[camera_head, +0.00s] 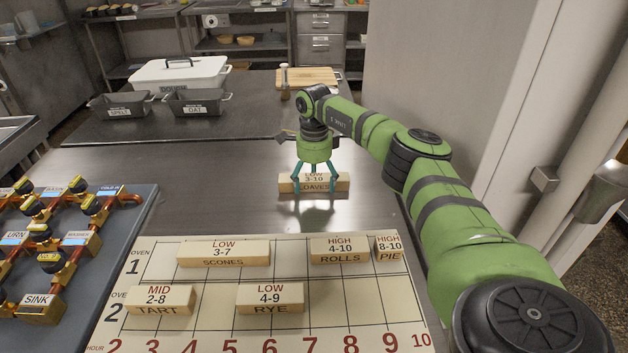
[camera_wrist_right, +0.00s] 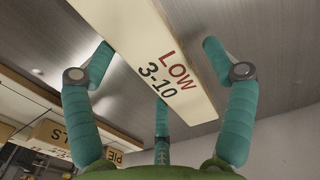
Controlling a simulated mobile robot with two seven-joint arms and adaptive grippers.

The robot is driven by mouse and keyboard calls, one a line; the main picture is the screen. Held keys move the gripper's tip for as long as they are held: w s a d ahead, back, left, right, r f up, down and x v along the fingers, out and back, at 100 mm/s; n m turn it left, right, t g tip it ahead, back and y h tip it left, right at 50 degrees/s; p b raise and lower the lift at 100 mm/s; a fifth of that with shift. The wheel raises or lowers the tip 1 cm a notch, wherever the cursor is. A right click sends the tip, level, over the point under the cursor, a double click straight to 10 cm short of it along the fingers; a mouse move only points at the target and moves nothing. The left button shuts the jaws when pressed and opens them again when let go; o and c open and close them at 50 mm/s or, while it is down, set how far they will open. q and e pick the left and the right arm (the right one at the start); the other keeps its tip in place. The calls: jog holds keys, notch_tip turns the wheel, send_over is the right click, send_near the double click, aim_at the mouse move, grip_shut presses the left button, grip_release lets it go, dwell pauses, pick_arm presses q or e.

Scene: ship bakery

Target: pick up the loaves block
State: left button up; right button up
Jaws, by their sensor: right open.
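The loaves block (camera_head: 338,184) is a pale wooden block marked LOW 3-10, lying on the steel table behind the oven board. My right gripper (camera_head: 315,188) points down over it, with its teal fingers spread around the block's middle. In the right wrist view the block (camera_wrist_right: 150,55) runs between the open fingers of the right gripper (camera_wrist_right: 160,85); a gap shows beside the fingers on either side. Part of the block's lettering is hidden by the fingers in the head view. My left gripper is not in view.
The oven board (camera_head: 340,300) in front holds the scones (camera_head: 223,253), rolls (camera_head: 340,250), pie (camera_head: 388,247), tart (camera_head: 160,299) and rye (camera_head: 270,297) blocks. A valve panel (camera_head: 75,290) lies at left. Dark tins (camera_head: 198,103), a white bin (camera_head: 180,73) and a wooden board (camera_head: 308,77) stand behind.

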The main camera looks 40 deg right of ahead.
jog(key=shift+f, duration=0.1)
jog(key=c, duration=1.4)
